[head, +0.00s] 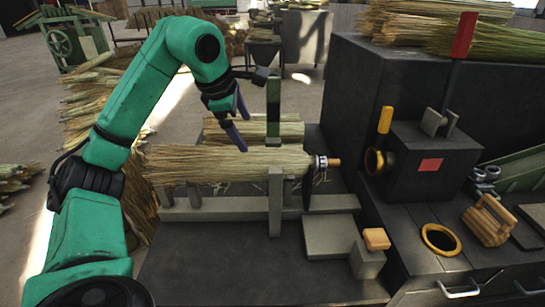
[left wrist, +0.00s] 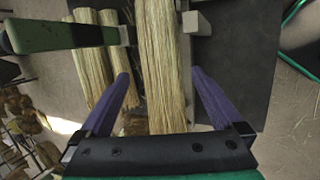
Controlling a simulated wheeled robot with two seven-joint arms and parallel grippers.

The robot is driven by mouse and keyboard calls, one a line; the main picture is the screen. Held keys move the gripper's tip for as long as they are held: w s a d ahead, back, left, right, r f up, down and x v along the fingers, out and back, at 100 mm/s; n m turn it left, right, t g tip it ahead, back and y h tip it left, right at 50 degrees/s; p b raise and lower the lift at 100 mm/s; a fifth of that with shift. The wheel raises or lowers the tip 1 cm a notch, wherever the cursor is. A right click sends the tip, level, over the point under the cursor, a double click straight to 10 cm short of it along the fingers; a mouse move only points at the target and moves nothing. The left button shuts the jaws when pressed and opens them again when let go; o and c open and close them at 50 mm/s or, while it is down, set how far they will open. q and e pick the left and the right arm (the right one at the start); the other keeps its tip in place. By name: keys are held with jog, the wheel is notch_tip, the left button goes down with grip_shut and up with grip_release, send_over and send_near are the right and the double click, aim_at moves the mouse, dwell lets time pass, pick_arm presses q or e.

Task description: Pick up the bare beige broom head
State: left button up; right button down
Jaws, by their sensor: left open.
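A beige broom head (head: 225,163) of straw lies lengthwise across a grey cradle (head: 275,215) on the dark bench, with a metal collar and short wooden stub at its right end. In the left wrist view the broom head (left wrist: 162,65) runs between my fingers. My left gripper (head: 244,132) has purple fingers and is open, above the broom head in the head view. In the left wrist view its fingers (left wrist: 161,75) stand on either side of the bundle; I cannot tell whether they touch it. My right gripper is not in view.
More straw bundles (head: 285,128) lie behind the cradle, near a green upright post (head: 273,103). A dark machine block (head: 425,160) with a red lever (head: 464,35) stands right. A yellow ring (head: 441,240) and a wooden block (head: 488,220) lie on the right bench.

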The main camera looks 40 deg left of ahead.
aim_at(247, 156)
pick_arm(q)
jog(key=shift+g+y, duration=0.4)
jog(key=x, duration=0.4)
jog(key=a+b+x, duration=0.1)
jog(key=x, duration=0.4)
jog(key=s+a+b+x, duration=0.1)
jog(key=x, duration=0.3)
jog(key=shift+w+a+f, duration=0.1)
jog(key=shift+w+f, duration=0.05)
jog(key=shift+f, duration=0.15)
jog(key=shift+r, duration=0.15)
jog(key=c, duration=1.4)
